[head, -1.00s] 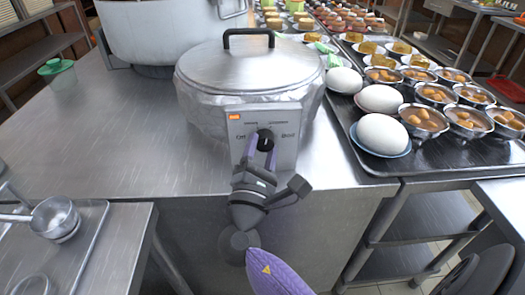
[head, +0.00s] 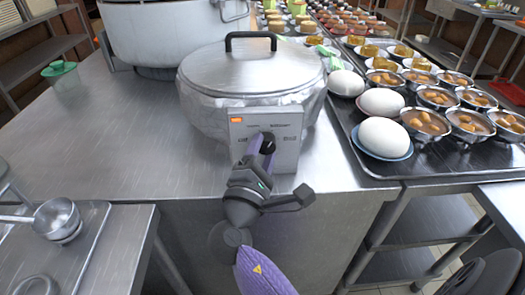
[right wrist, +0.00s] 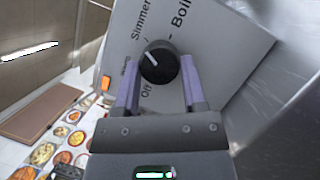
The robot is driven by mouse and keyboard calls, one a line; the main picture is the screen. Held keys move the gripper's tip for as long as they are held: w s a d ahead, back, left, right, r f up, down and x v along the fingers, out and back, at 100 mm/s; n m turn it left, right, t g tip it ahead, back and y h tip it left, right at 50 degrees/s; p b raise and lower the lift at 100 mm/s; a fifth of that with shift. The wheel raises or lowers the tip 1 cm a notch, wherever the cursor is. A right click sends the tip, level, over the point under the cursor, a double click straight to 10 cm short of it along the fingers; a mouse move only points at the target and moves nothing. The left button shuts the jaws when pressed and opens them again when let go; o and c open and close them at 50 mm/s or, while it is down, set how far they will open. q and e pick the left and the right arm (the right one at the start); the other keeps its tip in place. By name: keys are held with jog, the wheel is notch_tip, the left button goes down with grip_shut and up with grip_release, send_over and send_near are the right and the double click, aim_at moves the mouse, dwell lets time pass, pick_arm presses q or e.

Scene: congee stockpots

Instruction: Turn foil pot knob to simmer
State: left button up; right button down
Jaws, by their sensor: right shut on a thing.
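The foil-wrapped pot (head: 215,112) stands on the steel counter, with a grey control box (head: 287,150) on its front. The box's black knob (head: 268,140) is partly hidden by my right gripper (head: 260,155). In the right wrist view, the knob (right wrist: 160,68) sits between the two purple fingers of the right gripper (right wrist: 160,85), which is shut on it. The knob's white mark points up and left in that view, on the side of the Simmer label (right wrist: 140,25). The Boil and Off labels also show. My left gripper is not in view.
A larger pot (head: 165,35) stands behind on the left. A dark tray (head: 400,165) at right holds white eggs (head: 385,137) and bowls of food. A ladle (head: 55,217) lies on a tray at lower left.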

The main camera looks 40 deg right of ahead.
aim_at(267, 122)
jog(key=shift+c, duration=0.7)
grip_release()
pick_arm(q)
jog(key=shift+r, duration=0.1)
pick_arm(e)
jog(key=shift+r, duration=0.1)
jog(key=r+p, duration=0.1)
jog(key=r, duration=0.1)
jog(key=r+p, duration=0.1)
jog(key=r, duration=0.1)
jog(key=r+p, duration=0.2)
jog(key=shift+s+d+r, duration=0.15)
jog(key=shift+d, duration=0.25)
pick_arm(q)
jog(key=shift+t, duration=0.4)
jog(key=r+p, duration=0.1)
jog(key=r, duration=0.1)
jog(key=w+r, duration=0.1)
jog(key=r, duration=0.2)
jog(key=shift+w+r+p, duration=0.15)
jog(key=shift+p, duration=0.2)
pick_arm(e)
jog(key=r, duration=0.1)
jog(key=a+r, duration=0.1)
jog(key=r, duration=0.1)
jog(key=shift+r, duration=0.25)
jog(key=shift+d, duration=0.1)
